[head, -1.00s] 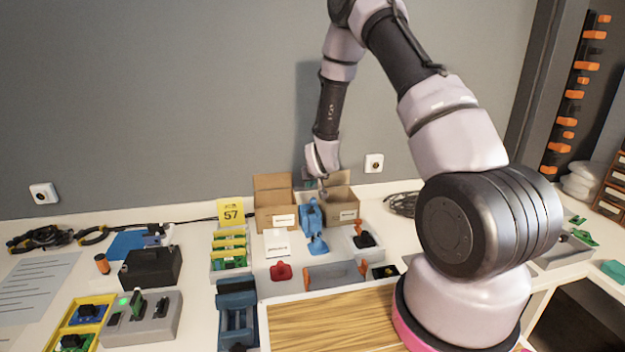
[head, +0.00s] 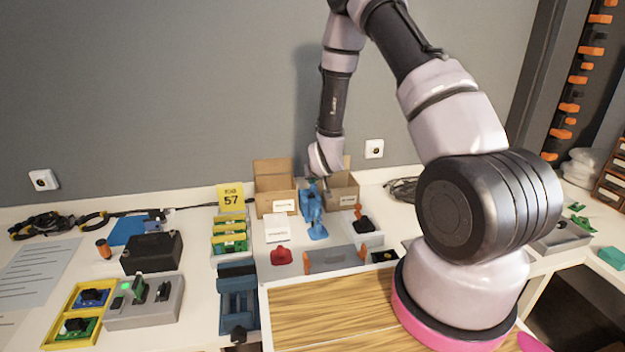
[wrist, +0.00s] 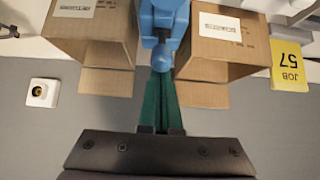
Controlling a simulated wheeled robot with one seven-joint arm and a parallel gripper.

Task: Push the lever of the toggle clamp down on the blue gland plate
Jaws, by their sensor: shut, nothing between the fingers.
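The blue toggle clamp (head: 311,198) stands upright on its blue base plate (head: 317,233), at the back of the bench between two cartons. In the wrist view, seen from above and behind, the clamp (wrist: 163,14) reaches in from the top edge, with a rounded blue lever end (wrist: 148,57) pointing toward my fingers. My gripper (wrist: 160,78) is shut and empty; its green fingers lie together just at the lever end. I cannot tell whether they touch it. In the head view my gripper (head: 327,183) is small, just behind the clamp's top, partly hidden.
Open cartons stand close on both sides, one left (head: 274,187) and one right (head: 342,199). A grey wall with a socket (head: 374,148) is behind. A red-handled black clamp (head: 364,221), a red part (head: 281,256) and a grey block (head: 334,259) lie nearby.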

